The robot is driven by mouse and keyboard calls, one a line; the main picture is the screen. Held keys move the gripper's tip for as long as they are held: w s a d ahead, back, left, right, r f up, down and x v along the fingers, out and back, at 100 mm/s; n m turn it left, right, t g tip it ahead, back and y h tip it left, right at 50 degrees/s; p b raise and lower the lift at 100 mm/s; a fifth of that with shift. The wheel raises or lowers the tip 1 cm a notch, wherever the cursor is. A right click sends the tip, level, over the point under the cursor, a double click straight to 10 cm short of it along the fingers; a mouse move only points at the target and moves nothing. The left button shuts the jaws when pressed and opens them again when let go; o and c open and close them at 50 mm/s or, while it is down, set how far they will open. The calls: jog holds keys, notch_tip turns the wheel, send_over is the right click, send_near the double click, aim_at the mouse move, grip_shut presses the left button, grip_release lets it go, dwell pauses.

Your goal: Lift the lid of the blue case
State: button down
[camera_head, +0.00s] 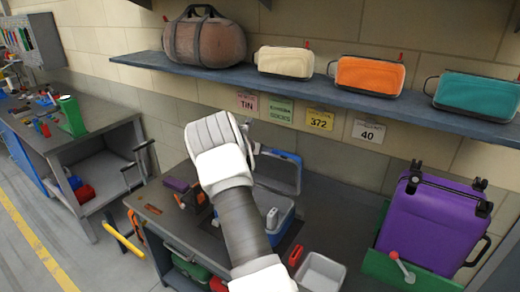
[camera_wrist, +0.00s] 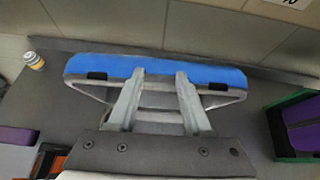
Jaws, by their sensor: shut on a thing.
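The blue case (camera_head: 284,221) stands on the workbench, partly hidden behind my arm in the head view. Its lid (camera_head: 284,154) is raised and tilted up at the back, clear of the body along the front. In the wrist view the lid (camera_wrist: 218,77) shows as a blue edge with a grey rim and two dark fittings. My gripper (camera_wrist: 160,74) has its two fingers at the middle of this edge, shut on the lid. In the head view the fingertips are mostly hidden behind my wrist.
A purple suitcase (camera_head: 430,220) stands in a green tray at the right. A shelf (camera_head: 330,92) with bags runs along the wall above. Small tools and an open grey bin (camera_head: 321,272) are around the case. A small bottle (camera_wrist: 34,61) stands at the left.

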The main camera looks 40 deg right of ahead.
jog(key=shift+d+r, duration=0.1)
jog(key=shift+r, duration=0.3)
jog(key=c, duration=0.6)
grip_release()
jog(key=shift+o, duration=1.4)
jog(key=shift+f, duration=0.2)
jog(key=b+v, duration=0.3)
jog(key=v, duration=1.4)
jog(key=shift+a, duration=0.3)
jog(key=shift+s, duration=0.1)
